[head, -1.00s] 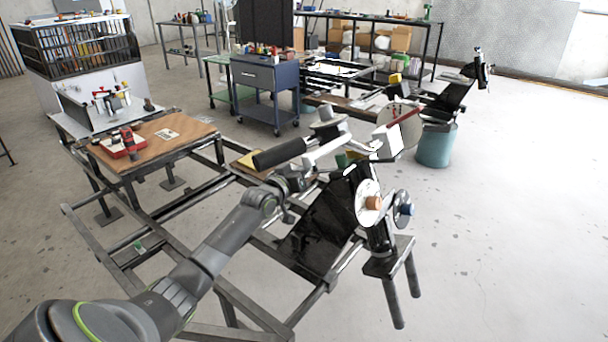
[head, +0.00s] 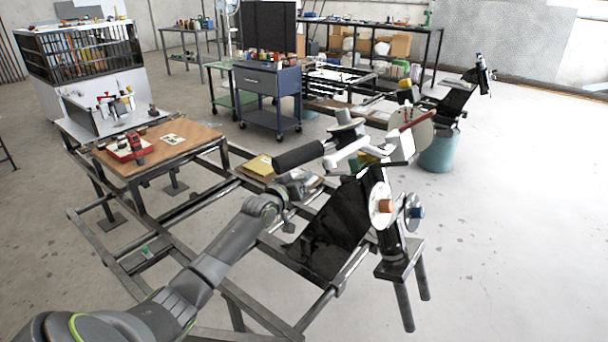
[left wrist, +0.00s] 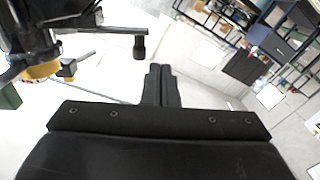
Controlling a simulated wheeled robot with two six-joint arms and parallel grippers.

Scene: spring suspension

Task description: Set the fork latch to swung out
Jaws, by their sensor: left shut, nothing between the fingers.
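The suspension rig, a black post with pale discs (head: 382,204) bearing an orange and a blue knob, stands at right of centre in the head view. I cannot single out the fork latch with certainty. My left arm reaches in from the lower left and ends beside the upper part of the rig, where the parts overlap. In the left wrist view my left gripper (left wrist: 161,72) is shut and empty, its dark fingers together over pale floor. Dark rig parts with a yellow-orange knob (left wrist: 42,71) lie to its left, apart from the fingers. My right gripper is not visible.
A steel frame with a wooden-topped table (head: 165,145) stands at left. A blue cart (head: 268,90) stands behind, and a teal bin (head: 440,152) stands behind the rig. The floor at right is clear.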

